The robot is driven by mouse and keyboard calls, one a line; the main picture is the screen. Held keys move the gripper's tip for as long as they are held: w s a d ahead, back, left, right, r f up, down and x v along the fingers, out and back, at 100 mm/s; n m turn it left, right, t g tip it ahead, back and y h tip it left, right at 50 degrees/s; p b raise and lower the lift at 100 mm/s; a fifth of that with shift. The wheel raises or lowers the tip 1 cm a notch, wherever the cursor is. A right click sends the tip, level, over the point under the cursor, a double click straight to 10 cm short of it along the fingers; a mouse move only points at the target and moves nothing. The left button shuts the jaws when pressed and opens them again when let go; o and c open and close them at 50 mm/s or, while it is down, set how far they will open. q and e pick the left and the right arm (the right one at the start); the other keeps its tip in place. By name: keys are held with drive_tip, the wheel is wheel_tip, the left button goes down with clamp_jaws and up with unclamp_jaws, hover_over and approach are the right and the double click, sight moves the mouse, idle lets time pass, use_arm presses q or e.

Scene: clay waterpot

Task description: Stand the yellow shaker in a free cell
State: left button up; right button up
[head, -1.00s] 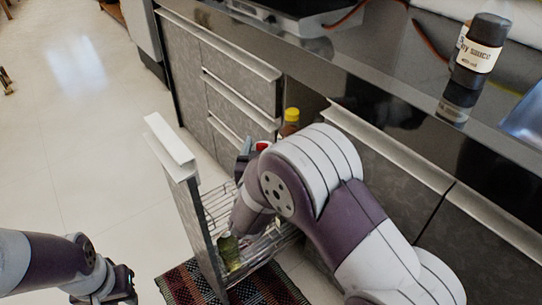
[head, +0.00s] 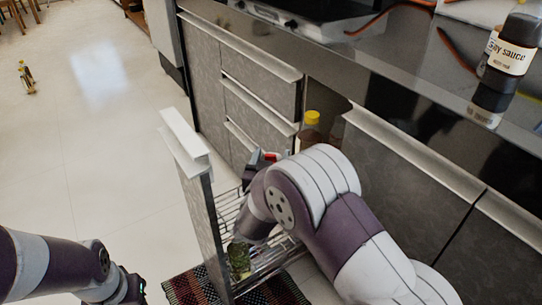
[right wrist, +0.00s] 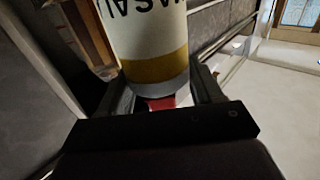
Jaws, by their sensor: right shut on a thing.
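In the right wrist view my right gripper (right wrist: 165,95) is shut on a cylindrical shaker (right wrist: 150,50) with a white printed label, a mustard-yellow band and a grey end. Its lettering shows upside down, and its far end is cut off by the frame. A green bottle (head: 239,258) stands at the rack's near end. The cells are mostly hidden. My left gripper (head: 128,292) is at the lower left, away from the rack, its fingers unclear.
A yellow-capped bottle (head: 311,122) stands at the rack's cabinet end, near a small red item (head: 270,157). The rack's tall front panel (head: 197,205) stands left of my arm. A soy sauce bottle (head: 510,48) stands on the counter.

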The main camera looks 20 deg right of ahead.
idle(0.4)
drive_tip(key=o, duration=1.5)
drive_tip(key=shift+s+a+r+p, duration=0.1)
drive_tip(key=shift+s+a+p, duration=0.05)
drive_tip(key=shift+s+p, duration=0.15)
drive_tip(key=p+v, duration=0.5)
drive_tip(key=v, duration=0.7)
